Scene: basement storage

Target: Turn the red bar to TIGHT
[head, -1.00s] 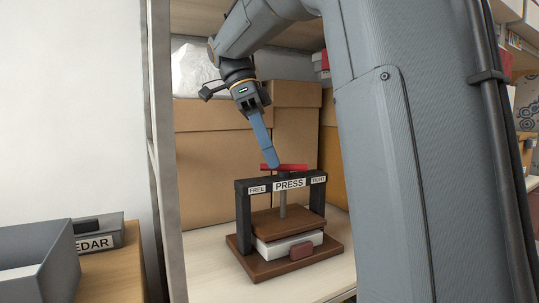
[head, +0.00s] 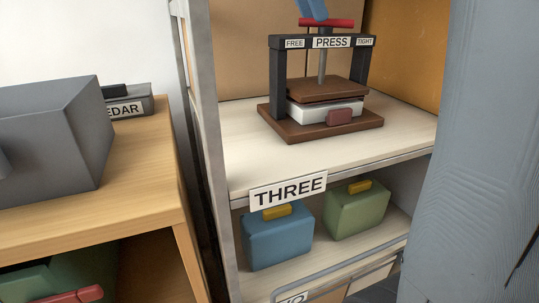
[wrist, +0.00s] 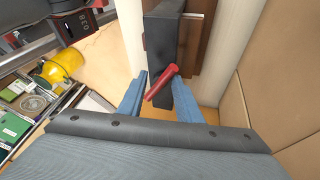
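The red bar (head: 327,22) lies across the top of the dark press frame (head: 276,78), above the PRESS label (head: 330,42). The FREE label (head: 294,43) is on the left and the TIGHT label (head: 364,42) on the right. My gripper shows only as blue fingertips at the top edge of the head view. In the wrist view my gripper (wrist: 161,84) has its blue fingers apart, one on each side of the red bar (wrist: 160,86), with the bar slanting between them. Whether a finger touches the bar is unclear.
The press stands on a pale shelf (head: 247,165) with a cardboard box (head: 238,50) close behind. Below, a THREE sign (head: 289,190) hangs above a blue box (head: 277,240) and a green box (head: 357,210). A grey bin (head: 50,140) stands on a wooden table at left.

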